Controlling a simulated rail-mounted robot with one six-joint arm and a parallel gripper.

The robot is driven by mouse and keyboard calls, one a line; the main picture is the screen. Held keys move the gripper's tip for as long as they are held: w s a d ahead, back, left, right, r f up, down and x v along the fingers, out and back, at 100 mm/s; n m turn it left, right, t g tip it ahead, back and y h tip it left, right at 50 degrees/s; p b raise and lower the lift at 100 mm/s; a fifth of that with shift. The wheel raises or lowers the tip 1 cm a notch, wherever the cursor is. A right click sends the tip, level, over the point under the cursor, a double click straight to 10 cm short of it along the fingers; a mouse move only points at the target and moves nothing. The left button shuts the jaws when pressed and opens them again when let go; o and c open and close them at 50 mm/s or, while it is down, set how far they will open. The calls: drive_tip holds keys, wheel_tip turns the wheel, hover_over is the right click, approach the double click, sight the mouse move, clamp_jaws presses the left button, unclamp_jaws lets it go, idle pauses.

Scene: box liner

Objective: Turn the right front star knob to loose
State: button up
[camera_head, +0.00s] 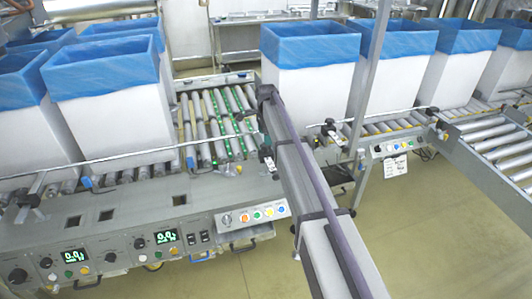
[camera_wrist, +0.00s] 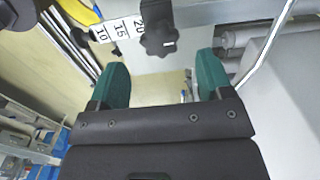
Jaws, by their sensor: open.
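A black star knob (camera_wrist: 159,38) shows at the top middle of the wrist view, beside a white scale strip (camera_wrist: 120,29) marked 10, 15 and 20. My gripper (camera_wrist: 161,68) is open, with two green fingers spread wide. The knob appears beyond the fingertips, roughly centred between them, and nothing is held. In the head view my gripper is mostly hidden by my arm, near the front rail of the conveyor. A dark knob-like clamp (camera_head: 330,125) shows to the right of my arm there. I cannot tell whether it is the same knob.
White boxes with blue liners (camera_head: 107,100) stand on roller conveyors on both sides. A control panel (camera_head: 160,240) with displays and buttons runs along the left front. A metal guide rail (camera_head: 130,155) crosses above the conveyor edge. The floor (camera_head: 430,230) at right front is clear.

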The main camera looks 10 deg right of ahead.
sight(266, 148)
wheel_tip(266, 148, down, 5)
drive_tip(key=b, duration=0.3)
drive_tip(key=shift+r, duration=0.3)
drive_tip(key=c, duration=0.9)
